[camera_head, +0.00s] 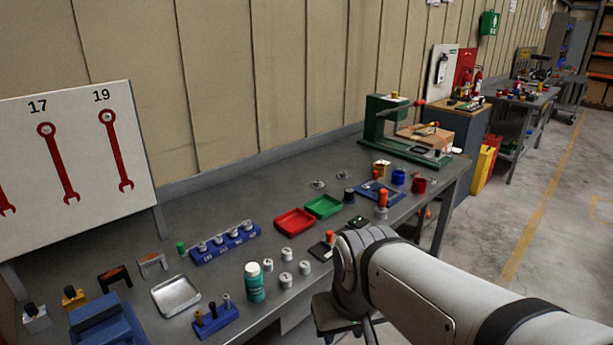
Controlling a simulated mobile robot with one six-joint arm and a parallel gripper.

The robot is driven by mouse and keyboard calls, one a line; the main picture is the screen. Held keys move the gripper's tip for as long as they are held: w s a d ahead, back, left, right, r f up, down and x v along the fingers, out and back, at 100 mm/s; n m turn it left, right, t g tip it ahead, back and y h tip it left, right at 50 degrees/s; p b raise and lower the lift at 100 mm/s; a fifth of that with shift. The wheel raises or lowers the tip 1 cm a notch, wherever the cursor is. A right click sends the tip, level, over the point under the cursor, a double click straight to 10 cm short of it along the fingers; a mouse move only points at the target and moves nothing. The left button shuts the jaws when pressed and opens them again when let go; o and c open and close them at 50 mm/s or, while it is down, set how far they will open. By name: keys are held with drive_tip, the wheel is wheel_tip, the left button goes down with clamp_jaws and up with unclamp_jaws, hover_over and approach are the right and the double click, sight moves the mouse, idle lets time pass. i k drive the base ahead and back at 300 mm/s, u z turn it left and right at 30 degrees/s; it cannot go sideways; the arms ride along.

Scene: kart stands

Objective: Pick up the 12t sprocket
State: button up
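A blue rack (226,248) stands in the middle of the bench and bears several small grey metal round parts, which look like sprockets on pegs. White markings on its front are too small to read, so I cannot tell which part is the 12t sprocket. Two flat grey toothed-looking discs, one farther back (318,184) and one nearer (328,198), lie on the bench behind the trays. My arm reaches in from the lower right over the bench's front edge. My gripper does not show; the arm's rounded joint is the last part clearly in view.
A red tray (294,222) and a green tray (324,207) lie right of the rack. Several white-grey cylinders, a teal bottle (254,283), a metal tray (176,295) and a small blue holder (216,319) stand in front. A green press (385,129) stands at the far end.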

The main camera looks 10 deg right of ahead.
sight(343, 175)
drive_tip(key=z, duration=2.2)
drive_tip(key=i, duration=2.45)
drive_tip(key=u, duration=3.2)
drive_tip(key=i, duration=0.85)
drive_tip(key=z, duration=0.05)
